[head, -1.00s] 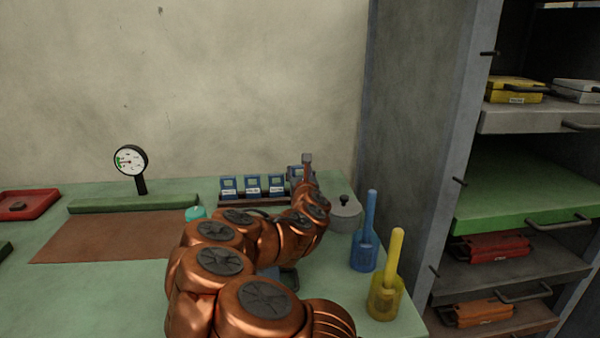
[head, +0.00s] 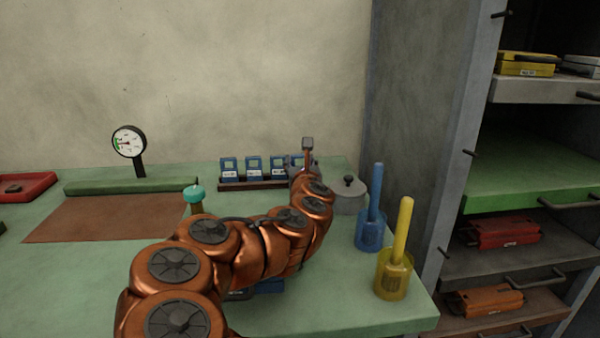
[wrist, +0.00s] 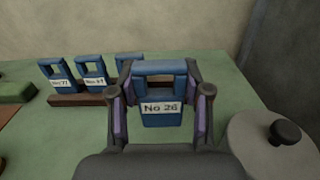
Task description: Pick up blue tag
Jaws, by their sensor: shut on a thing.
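My gripper (wrist: 160,100) is shut on a blue tag (wrist: 160,122) with a white label reading No 26, its fingers on both sides of it. The tag is upright, with an open loop at its top. In the head view my arm partly hides this tag (head: 297,160) at the right end of a row. Other blue tags (head: 254,172) stand upright in a dark brown rack (head: 235,186); the rack also shows in the wrist view (wrist: 75,101). I cannot tell whether the held tag is clear of the rack.
A grey lidded pot (head: 348,198) stands just right of my gripper. Blue (head: 370,235) and yellow (head: 393,275) holders with sticks stand near the table's right edge. A teal-topped knob (head: 193,195) and a gauge (head: 130,142) are to the left. A shelf unit (head: 520,187) stands at right.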

